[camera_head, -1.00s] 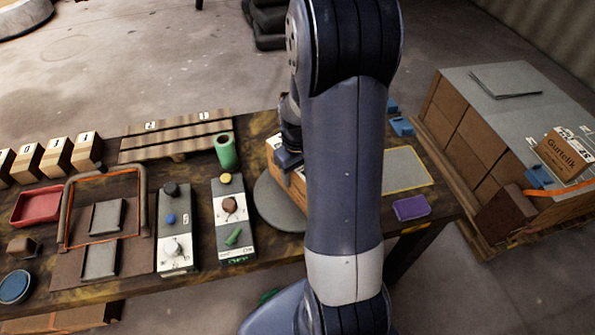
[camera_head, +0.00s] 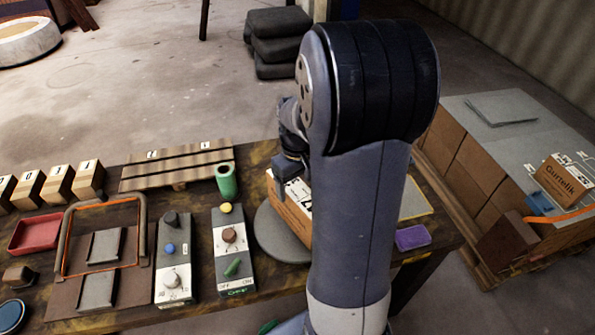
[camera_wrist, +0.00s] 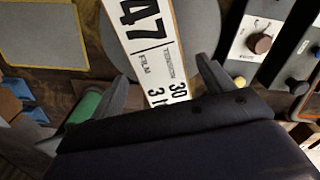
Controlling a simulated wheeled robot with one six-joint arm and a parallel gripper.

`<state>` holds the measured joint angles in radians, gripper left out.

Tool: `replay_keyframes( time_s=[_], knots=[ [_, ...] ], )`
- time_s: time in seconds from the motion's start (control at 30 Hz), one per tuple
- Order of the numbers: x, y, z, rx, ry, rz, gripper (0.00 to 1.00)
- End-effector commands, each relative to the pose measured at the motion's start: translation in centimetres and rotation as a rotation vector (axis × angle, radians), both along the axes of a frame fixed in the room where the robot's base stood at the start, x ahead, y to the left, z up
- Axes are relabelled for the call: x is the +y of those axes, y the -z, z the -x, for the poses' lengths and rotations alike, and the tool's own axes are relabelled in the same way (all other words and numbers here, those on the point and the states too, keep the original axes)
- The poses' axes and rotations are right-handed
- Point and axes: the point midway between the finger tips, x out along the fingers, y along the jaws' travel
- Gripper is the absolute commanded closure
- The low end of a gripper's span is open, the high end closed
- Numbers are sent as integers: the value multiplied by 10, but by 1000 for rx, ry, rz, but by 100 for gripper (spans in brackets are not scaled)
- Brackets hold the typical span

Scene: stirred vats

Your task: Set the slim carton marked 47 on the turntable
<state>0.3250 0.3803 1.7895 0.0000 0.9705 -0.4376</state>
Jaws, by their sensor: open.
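The slim carton marked 47 (camera_wrist: 148,40) lies between and beyond my open fingers in the wrist view, its white label facing the camera. In the head view the carton (camera_head: 290,212) stands on the round grey turntable (camera_head: 268,238), partly hidden behind my arm. The turntable also shows under the carton in the wrist view (camera_wrist: 195,25). My gripper (camera_wrist: 160,85) is open, with one finger on each side of the carton's near end. In the head view my gripper (camera_head: 290,168) is just above the carton. Whether a finger touches the carton I cannot tell.
Control boxes with knobs (camera_head: 232,240) stand left of the turntable. A green cup (camera_head: 226,181) stands behind them, near a slatted rack (camera_head: 175,165). A purple block (camera_head: 412,238) lies to the right. A stack of cartons (camera_head: 470,165) stands beyond the table.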

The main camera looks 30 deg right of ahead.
Motion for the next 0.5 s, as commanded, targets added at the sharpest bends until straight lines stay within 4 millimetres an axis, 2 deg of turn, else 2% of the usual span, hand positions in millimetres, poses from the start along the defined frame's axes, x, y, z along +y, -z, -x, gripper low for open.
replay_keyframes(
  time_s=[0.03,0.2,0.5],
  knots=[
    [0,-12,-1,-4,0,2,24],
    [0,-36,0,-2,0,1,24],
    [0,-47,0,1,0,-1,24]
  ],
)
